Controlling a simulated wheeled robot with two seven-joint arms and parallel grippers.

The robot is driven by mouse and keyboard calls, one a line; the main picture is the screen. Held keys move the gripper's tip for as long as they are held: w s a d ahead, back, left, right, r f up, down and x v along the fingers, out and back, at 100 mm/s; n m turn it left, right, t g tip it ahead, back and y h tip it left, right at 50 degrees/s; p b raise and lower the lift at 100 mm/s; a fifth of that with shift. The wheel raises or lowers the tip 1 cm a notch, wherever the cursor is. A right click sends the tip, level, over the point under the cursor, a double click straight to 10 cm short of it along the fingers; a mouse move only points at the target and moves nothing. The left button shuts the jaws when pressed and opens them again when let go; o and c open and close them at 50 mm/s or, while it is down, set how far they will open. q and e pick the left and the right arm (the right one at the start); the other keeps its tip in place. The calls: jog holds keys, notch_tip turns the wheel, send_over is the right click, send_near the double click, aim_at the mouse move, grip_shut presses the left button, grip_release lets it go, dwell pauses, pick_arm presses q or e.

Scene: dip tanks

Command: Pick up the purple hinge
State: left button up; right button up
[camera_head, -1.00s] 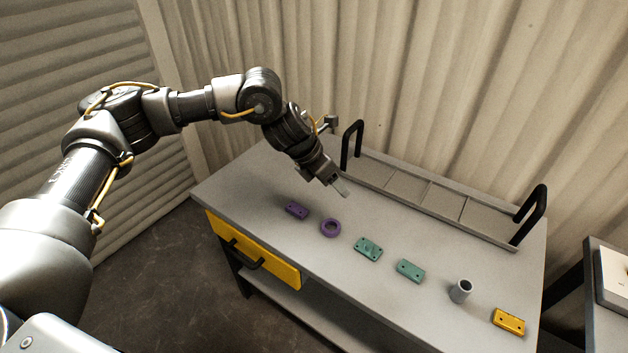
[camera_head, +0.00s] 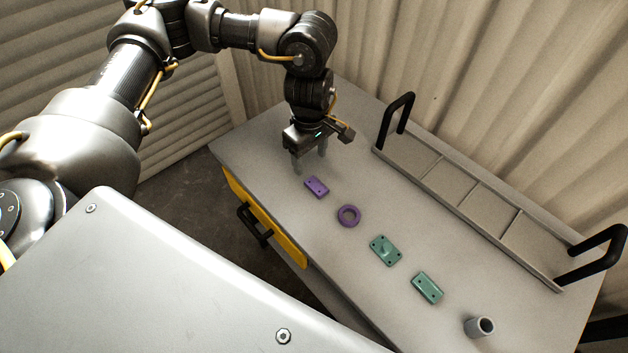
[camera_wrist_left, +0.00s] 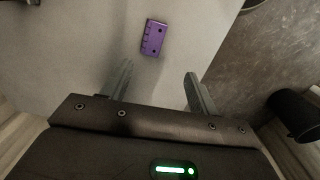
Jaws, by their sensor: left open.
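The purple hinge (camera_head: 317,187) is a small flat plate with holes, lying on the grey table near its left end. It also shows in the left wrist view (camera_wrist_left: 153,38), beyond the fingertips and roughly in line with the gap between them. My left gripper (camera_head: 311,163) points down above the table, just behind the hinge in the head view, open and empty. Its two fingers show apart in the left wrist view (camera_wrist_left: 158,78). The hinge is not between the fingers. My right gripper is in neither view.
A purple ring (camera_head: 349,215), two green parts (camera_head: 385,250) (camera_head: 427,287) and a grey cup (camera_head: 479,327) lie in a row beside the hinge. A divided tray (camera_head: 462,203) with black handles stands along the back. A yellow drawer (camera_head: 264,222) is under the front edge.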

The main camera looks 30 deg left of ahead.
pick_arm(q)
jog(key=d, duration=0.1)
send_over(316, 184)
jog(key=shift+m, duration=0.4)
jog(key=f, duration=0.2)
jog(key=s+f, duration=0.1)
jog(key=f, duration=0.1)
jog(key=shift+f, duration=0.35)
jog(key=shift+w+d+f, duration=0.15)
jog(key=shift+w+f, duration=0.05)
jog(key=shift+f, duration=0.35)
jog(key=shift+w+f+p, duration=0.2)
jog(key=shift+f+p, duration=0.1)
jog(key=shift+f, duration=1)
jog(key=shift+w+f+p, duration=0.15)
jog(key=shift+f+p, duration=0.1)
jog(key=shift+f, duration=1.05)
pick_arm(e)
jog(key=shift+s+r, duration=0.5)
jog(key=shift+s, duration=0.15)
pick_arm(q)
jog(key=c, duration=1.1)
